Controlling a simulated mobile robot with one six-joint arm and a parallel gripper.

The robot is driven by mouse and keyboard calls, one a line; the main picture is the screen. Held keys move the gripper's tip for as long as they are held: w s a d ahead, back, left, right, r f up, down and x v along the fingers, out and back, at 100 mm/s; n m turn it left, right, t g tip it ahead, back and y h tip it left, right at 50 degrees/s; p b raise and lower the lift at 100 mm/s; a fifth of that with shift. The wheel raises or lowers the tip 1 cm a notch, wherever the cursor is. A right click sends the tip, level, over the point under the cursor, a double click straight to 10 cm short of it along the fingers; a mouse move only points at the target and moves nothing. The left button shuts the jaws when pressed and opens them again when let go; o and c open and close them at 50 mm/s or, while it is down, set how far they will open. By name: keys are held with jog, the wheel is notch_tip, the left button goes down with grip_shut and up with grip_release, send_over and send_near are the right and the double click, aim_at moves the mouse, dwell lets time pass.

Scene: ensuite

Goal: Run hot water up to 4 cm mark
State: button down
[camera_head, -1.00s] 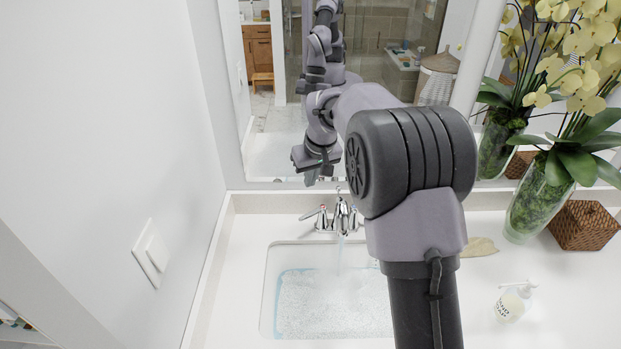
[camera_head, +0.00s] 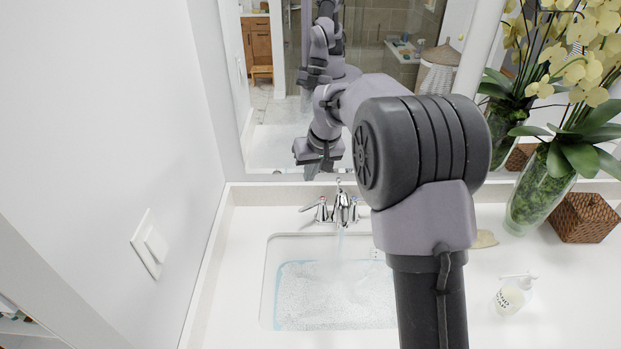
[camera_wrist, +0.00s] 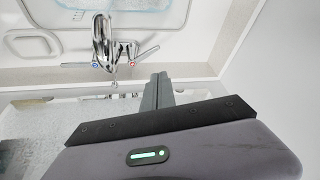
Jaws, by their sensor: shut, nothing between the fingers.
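The chrome faucet (camera_head: 341,206) stands behind the white sink (camera_head: 283,248). A thin stream of water (camera_head: 340,245) falls from the spout. Clear water (camera_head: 330,300) covers the sink bottom; I cannot read any depth mark. The red-marked hot handle (camera_head: 313,211) is on the left, and its lever points left. The blue-marked handle (camera_head: 359,211) is on the right. In the wrist view the faucet (camera_wrist: 103,35) appears upside down, with the red-marked handle (camera_wrist: 130,54) right of the spout. My gripper (camera_head: 312,172) is shut and empty, above and behind the hot handle; its fingers (camera_wrist: 159,82) are together, apart from the handle.
The mirror (camera_head: 270,150) rises close behind my gripper and reflects my arm. A left wall (camera_head: 110,130) with a switch (camera_head: 150,244) bounds the counter (camera_head: 225,290). A soap bottle (camera_head: 513,296), a flower vase (camera_head: 540,190) and a woven box (camera_head: 582,218) stand to the right.

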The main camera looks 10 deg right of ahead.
jog(key=s+d+f+m+t+y+b, duration=0.2)
jog(key=s+f+m+b, duration=0.3)
jog(key=f+m+b, duration=0.25)
jog(key=m+t+b, duration=0.2)
jog(key=m+b, duration=0.2)
jog(key=m, duration=0.3)
send_near(308, 209)
notch_tip(308, 209, down, 3)
jog(key=w, duration=0.2)
jog(key=w+a+f, duration=0.1)
jog(key=w, duration=0.1)
jog(key=shift+a+f+p, duration=0.2)
jog(key=shift+a+p, duration=0.05)
jog(key=shift+p, duration=0.05)
jog(key=shift+a, duration=0.1)
jog(key=shift+a+m, duration=0.15)
jog(key=shift+m, duration=0.1)
jog(key=shift+w+h, duration=0.15)
jog(key=shift+h, duration=0.15)
